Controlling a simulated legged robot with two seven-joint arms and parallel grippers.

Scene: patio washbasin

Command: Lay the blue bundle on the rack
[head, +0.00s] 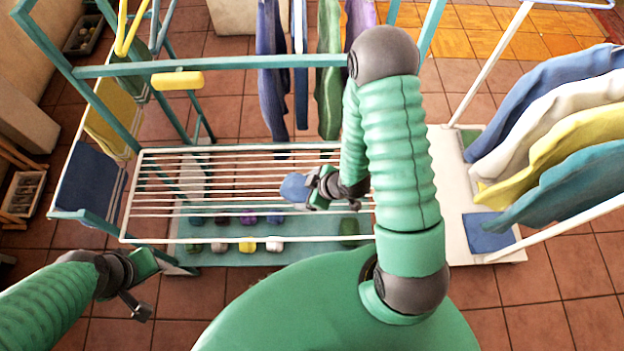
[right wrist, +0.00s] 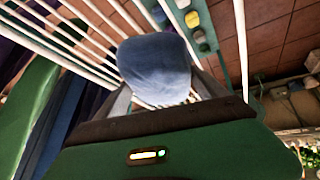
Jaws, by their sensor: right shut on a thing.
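The blue bundle (head: 294,187) is a small rounded blue roll. It also shows large in the right wrist view (right wrist: 155,68), between the two fingers. My right gripper (head: 308,187) is shut on it, over the right part of the white wire rack (head: 160,150). I cannot tell whether the bundle touches the bars. My left gripper (head: 138,300) is at the lower left, in front of the rack and apart from it; its fingers are too unclear to tell open from shut.
Below the rack, a teal shelf (head: 190,258) holds several small rolls. Cloths hang behind the rack, and a yellow-handled piece (head: 178,80) sits on the teal frame bar. At right, several large cloths (head: 560,110) hang above a white board (head: 455,180). The rack's left part is bare.

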